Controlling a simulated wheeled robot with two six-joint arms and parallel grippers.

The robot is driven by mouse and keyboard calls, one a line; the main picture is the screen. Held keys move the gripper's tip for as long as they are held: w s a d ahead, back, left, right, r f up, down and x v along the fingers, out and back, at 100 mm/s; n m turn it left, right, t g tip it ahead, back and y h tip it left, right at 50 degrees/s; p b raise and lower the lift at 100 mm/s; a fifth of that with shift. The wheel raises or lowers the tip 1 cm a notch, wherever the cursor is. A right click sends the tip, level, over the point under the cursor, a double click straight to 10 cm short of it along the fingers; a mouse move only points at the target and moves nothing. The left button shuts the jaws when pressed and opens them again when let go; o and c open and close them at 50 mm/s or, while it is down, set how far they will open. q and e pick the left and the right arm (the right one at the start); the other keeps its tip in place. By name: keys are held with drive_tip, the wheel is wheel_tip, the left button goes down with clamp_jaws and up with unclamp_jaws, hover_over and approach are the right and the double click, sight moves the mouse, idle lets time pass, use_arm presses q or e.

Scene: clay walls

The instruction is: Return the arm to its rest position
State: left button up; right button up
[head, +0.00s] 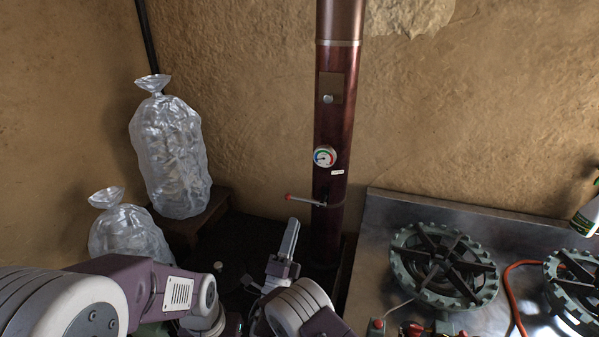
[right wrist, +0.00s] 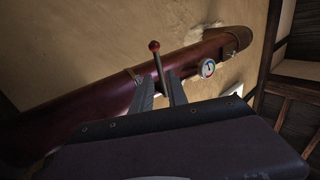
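My right gripper (head: 291,232) points up in the head view, just below the lever (head: 306,201) with a red knob on the dark red pipe (head: 330,120). In the right wrist view its two fingers (right wrist: 161,92) stand apart with bare space between them. The lever (right wrist: 158,66) shows beyond and between the fingers; I see no grip on it. My left arm comes in at the lower left of the head view, bent, and its gripper does not show.
Clear filled bags (head: 170,155) stand at the left, one on a dark brown block (head: 205,213). A gauge (head: 324,157) sits on the pipe. At the right is a metal counter (head: 378,240) with burners (head: 444,266), an orange hose (head: 512,300) and a spray bottle (head: 588,213).

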drive_tip(key=d+m+g+h+p, duration=0.1)
drive_tip(key=d+m+g+h, duration=0.8)
drive_tip(key=d, duration=0.8)
drive_tip(key=s+d+f+m+g+y, duration=0.2)
drive_tip(key=s+d+f+m+g, duration=0.2)
drive_tip(key=s+d+m+g, duration=0.55)
drive_tip(key=s+d+f+m+g+y+p, duration=0.3)
drive_tip(key=s+m+g+y, duration=0.4)
drive_tip(key=s+m, duration=0.75)
use_arm(q)
drive_tip(key=shift+s+d+r, duration=0.15)
drive_tip(key=shift+r, duration=0.85)
drive_tip(key=shift+s+d+r, duration=0.15)
drive_tip(key=shift+r, duration=0.85)
use_arm(e)
drive_tip(key=s+a+m+t+y, duration=0.1)
drive_tip(key=a+m+t+y, duration=0.2)
drive_tip(key=m, duration=1.5)
drive_tip(key=shift+s+a+y, duration=0.4)
drive_tip(key=shift+a+y, duration=1.6)
drive_tip(key=shift+a, duration=0.5)
